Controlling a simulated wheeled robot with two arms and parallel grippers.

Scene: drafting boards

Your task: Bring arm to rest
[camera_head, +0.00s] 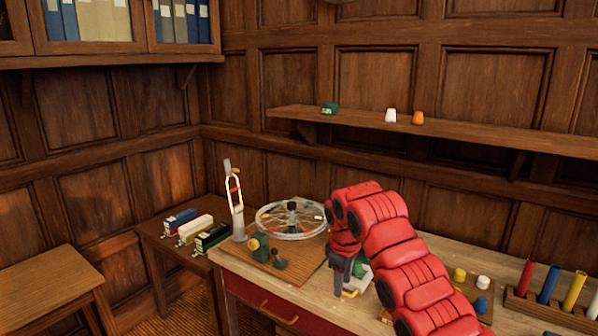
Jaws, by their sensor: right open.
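My right arm, thick and red, reaches in from the lower right and bends down at its wrist. Its dark right gripper (341,286) points down over the pale-topped desk (300,288), right of the wooden board with the wheel. The jaws are open, and I see nothing held between them. A small white, yellow and green item (356,285) shows just right of the fingers, partly hidden by the arm; I cannot tell whether they touch. My left gripper is not in view.
Colored tubes (549,284) stand in a rack at right. A wall shelf (450,133) holds small items. A stool (45,283) stands at left.

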